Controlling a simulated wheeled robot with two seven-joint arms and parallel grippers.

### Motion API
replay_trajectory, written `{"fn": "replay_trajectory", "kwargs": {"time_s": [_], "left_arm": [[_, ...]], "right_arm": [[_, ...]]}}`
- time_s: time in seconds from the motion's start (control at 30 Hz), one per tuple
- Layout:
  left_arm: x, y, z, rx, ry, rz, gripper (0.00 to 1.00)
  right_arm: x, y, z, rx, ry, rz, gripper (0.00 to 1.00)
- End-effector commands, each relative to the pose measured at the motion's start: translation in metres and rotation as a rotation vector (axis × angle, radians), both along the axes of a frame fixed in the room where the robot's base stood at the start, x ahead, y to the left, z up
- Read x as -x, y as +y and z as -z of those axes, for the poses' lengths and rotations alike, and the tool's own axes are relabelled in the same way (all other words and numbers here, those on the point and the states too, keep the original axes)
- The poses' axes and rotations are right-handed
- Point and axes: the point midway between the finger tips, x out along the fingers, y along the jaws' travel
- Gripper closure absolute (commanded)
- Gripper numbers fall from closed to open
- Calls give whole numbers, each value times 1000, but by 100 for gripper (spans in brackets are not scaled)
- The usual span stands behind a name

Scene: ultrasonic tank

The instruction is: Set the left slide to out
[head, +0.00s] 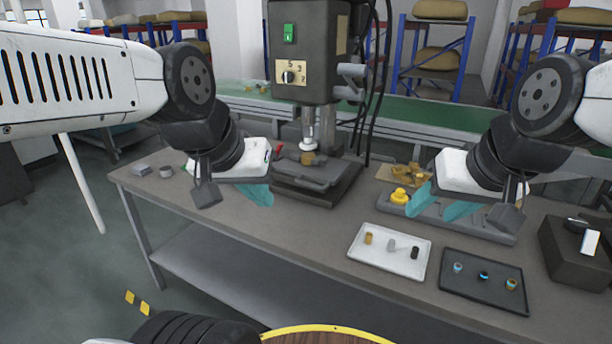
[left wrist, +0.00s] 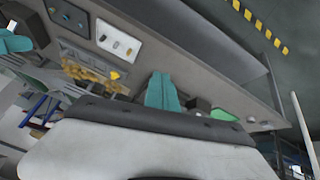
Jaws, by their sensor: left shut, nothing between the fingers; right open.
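I cannot pick out the left slide with certainty. A press-like machine (head: 310,50) with a green switch (head: 289,33) and a numbered dial (head: 288,77) stands at the back of the bench. Its dark grey base (head: 308,190) holds a small brown piece (head: 308,158). My left gripper (head: 260,193) is shut and empty above the bench, left of that base. In the left wrist view its teal fingers (left wrist: 162,92) lie together. My right gripper (head: 438,204) is open and empty, over a long grey fixture (head: 478,221) with a yellow knob-like part (head: 400,196).
A white tray (head: 390,270) and a black tray (head: 460,290), each with small cylinders, lie at the bench front. A dark box (head: 570,260) stands at right. Small grey blocks (head: 143,170) sit at the left end. The bench front left is clear.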

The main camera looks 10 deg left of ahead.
Motion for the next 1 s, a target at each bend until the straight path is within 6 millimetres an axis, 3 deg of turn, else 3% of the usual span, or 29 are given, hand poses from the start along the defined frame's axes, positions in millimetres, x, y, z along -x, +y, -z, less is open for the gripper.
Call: {"fn": "replay_trajectory", "kwargs": {"time_s": [0.07, 0.17, 0.2, 0.27, 0.47, 0.67, 0.8, 1.0], "left_arm": [[0, 0, 0, 0, 0, 0, 96], [-6, 1, 0, -9, -8, 8, 76], [-13, 2, 0, -21, -18, 18, 69], [-30, 5, 1, -52, -45, 43, 66], [-130, 22, 13, -257, -208, 219, 66], [-230, 35, 41, -510, -390, 438, 66], [-289, 37, 72, -688, -517, 599, 66], [-349, 30, 131, -931, -703, 821, 66]], "right_arm": [[0, 0, 0, 0, 0, 0, 49], [0, 0, 0, 0, 0, 0, 49], [0, 0, 0, 0, 0, 0, 49], [0, 0, 0, 0, 0, 0, 49], [0, 0, 0, 0, 0, 0, 49], [0, 0, 0, 0, 0, 0, 49], [0, 0, 0, 0, 0, 0, 49], [0, 0, 0, 0, 0, 0, 49]]}}
